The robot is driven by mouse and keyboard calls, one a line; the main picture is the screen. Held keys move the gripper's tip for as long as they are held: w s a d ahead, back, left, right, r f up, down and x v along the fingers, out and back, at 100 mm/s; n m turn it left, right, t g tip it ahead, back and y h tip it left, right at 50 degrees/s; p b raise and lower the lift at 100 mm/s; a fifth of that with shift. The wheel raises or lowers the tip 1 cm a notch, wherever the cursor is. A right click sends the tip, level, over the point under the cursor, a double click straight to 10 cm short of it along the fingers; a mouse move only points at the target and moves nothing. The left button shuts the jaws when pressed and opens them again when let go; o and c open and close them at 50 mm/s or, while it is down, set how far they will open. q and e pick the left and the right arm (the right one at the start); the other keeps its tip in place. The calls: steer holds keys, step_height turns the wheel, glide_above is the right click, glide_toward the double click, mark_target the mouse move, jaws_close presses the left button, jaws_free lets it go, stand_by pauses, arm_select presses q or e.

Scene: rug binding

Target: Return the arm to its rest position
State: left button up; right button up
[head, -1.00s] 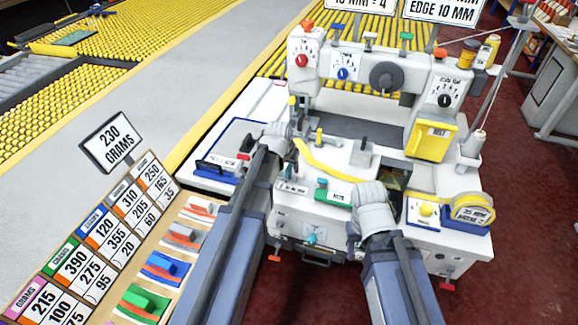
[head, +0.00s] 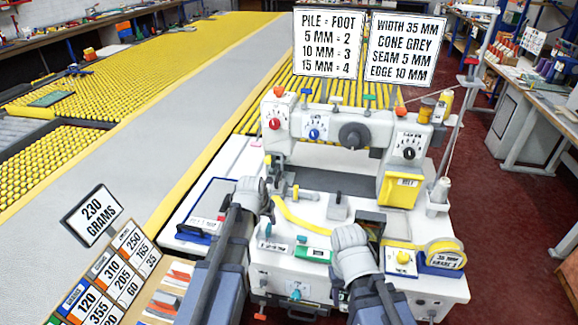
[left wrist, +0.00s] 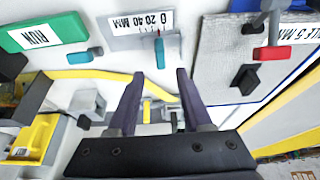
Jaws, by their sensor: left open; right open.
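My left arm comes in from the lower left, and its gripper (head: 268,188) is over the left part of the white sewing machine (head: 300,235). In the left wrist view the two dark fingers (left wrist: 158,88) are apart with nothing held between them. Below them are a scale plate marked 0 20 40 MM (left wrist: 150,22) and a yellow strip (left wrist: 110,76). My right gripper (head: 362,222) is over the front of the machine, right of the green button (head: 312,253). Its fingers are mostly hidden behind its own wrist; I see nothing held.
A yellow tape roll (head: 444,254) sits at the machine's right corner, and a thread stand (head: 440,190) rises behind it. Two signs (head: 328,43) stand behind the machine. Number cards (head: 110,270) and a 230 grams sign (head: 93,215) are at lower left.

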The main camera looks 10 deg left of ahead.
arm_select(q)
steer(key=s+d+m+g, duration=0.1)
steer(key=s+d+g, duration=0.1)
steer(key=s+d, duration=0.5)
steer(key=s+d+f+m+g+y, duration=0.1)
steer(key=s+d, duration=0.6)
steer(key=s, duration=0.7)
steer(key=shift+d+f+m+g+y, duration=0.2)
steer(key=shift+f+m+g+y, duration=0.1)
steer(key=shift+m+g, duration=0.5)
steer(key=shift+a, duration=0.1)
arm_select(e)
steer(key=shift+a, duration=0.1)
